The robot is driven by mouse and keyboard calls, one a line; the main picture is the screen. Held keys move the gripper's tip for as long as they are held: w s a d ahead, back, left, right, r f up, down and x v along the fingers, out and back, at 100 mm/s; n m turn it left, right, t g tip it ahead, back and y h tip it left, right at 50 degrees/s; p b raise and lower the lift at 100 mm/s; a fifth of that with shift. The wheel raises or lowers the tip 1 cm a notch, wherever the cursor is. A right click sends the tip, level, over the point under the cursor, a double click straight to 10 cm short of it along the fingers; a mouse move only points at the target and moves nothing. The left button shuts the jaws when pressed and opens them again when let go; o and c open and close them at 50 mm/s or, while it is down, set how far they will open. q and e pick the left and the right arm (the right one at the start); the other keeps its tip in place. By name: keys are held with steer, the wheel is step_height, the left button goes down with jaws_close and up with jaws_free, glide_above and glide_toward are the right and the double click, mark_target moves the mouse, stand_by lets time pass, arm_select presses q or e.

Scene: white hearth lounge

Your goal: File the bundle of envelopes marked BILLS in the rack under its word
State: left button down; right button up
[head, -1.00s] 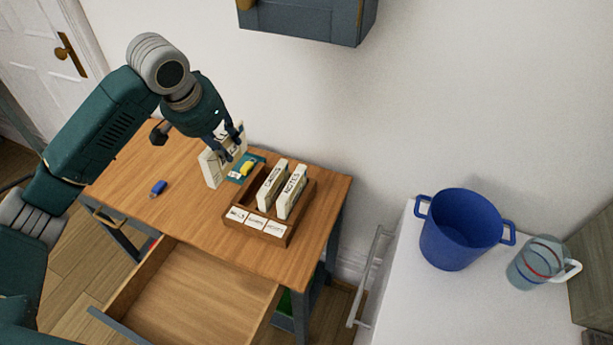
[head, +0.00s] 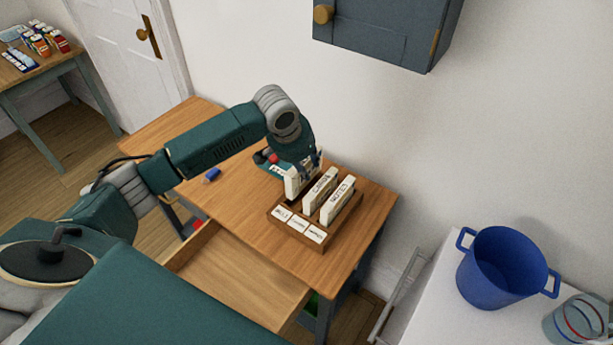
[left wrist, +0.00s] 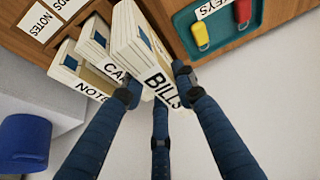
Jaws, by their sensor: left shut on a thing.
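The cream bundle marked BILLS (left wrist: 137,48) is between the fingers of my left gripper (left wrist: 157,84), which is shut on it. In the head view the bundle (head: 296,183) stands roughly upright at the left slot of the wooden rack (head: 346,222), behind the leftmost front label (head: 281,212). I cannot tell how deep its lower edge sits. The CARDS bundle (head: 320,191) and NOTES bundle (head: 342,199) stand in the other slots to its right. My left gripper (head: 308,163) is above the bundle's top. My right gripper is not in view.
A teal KEYS tray (left wrist: 188,32) with yellow and red tags lies beside the rack. A blue object (head: 211,174) lies on the desk (head: 235,213). The desk drawer (head: 240,275) is open. A blue pot (head: 503,270) stands on the white surface at right.

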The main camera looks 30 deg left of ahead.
mark_target(308, 182)
arm_select(q)
steer(key=shift+f+p, duration=0.35)
steer(key=shift+f, duration=2.5)
steer(key=c, duration=1.6)
jaws_free()
steer(key=shift+f, duration=0.1)
steer(key=shift+c, duration=0.2)
steer(key=shift+r, duration=0.35)
steer(key=b+v, duration=0.1)
steer(key=v, duration=1)
steer(key=shift+s+r, duration=0.25)
